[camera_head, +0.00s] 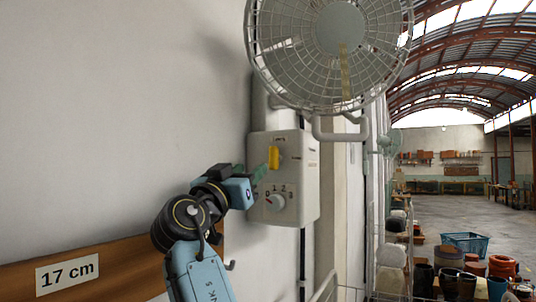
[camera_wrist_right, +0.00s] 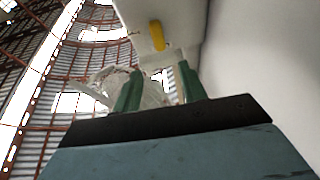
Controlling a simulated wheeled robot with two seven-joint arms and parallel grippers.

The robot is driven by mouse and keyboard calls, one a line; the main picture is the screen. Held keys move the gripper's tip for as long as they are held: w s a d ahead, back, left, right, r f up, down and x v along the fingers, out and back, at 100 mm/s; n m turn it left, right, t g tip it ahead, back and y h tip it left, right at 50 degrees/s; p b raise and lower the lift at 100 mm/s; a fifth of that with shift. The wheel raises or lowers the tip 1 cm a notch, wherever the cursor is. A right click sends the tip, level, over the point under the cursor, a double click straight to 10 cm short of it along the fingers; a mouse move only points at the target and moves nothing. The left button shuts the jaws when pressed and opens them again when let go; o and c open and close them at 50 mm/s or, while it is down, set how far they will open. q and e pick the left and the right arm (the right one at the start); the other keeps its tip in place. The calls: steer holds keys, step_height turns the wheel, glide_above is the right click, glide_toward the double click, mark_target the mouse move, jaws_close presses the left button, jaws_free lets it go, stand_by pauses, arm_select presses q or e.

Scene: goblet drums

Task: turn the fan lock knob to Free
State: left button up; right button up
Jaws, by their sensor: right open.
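The yellow fan lock knob (camera_head: 274,158) is on the upper front of a white control box (camera_head: 304,185) on the wall. Its long side stands about upright, and the small labels around it are unreadable. My right gripper (camera_head: 262,173) has its green fingertips just left of and below the knob in the head view; contact cannot be told there. In the right wrist view the knob (camera_wrist_right: 157,36) shows beyond the gap between the two parted green fingers (camera_wrist_right: 159,70), with nothing between them. My left gripper is not in view.
A white numbered dial (camera_head: 275,202) sits below the knob on the same box. A caged fan (camera_head: 340,30) hangs just above the box. A wooden board with a "17 cm" sign (camera_head: 67,273) is at lower left. Pots and a blue crate (camera_head: 465,243) stand on the floor at right.

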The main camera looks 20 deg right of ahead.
mark_target(271, 153)
steer(key=p+x, duration=0.2)
steer(key=x, duration=0.5)
steer(key=shift+w+d+r+p, duration=0.15)
steer(key=shift+w+d+p, duration=0.1)
steer(key=shift+p, duration=0.15)
steer(key=shift+p+x, duration=0.45)
steer(key=shift+x, duration=0.7)
steer(key=shift+w+d+r, duration=0.1)
steer(key=shift+w+d, duration=0.3)
steer(key=shift+d, duration=0.15)
steer(key=shift+w, duration=0.1)
steer(key=shift+c, duration=0.3)
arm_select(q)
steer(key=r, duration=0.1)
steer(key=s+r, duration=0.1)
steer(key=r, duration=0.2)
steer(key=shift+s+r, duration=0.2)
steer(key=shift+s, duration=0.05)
arm_select(e)
jaws_close()
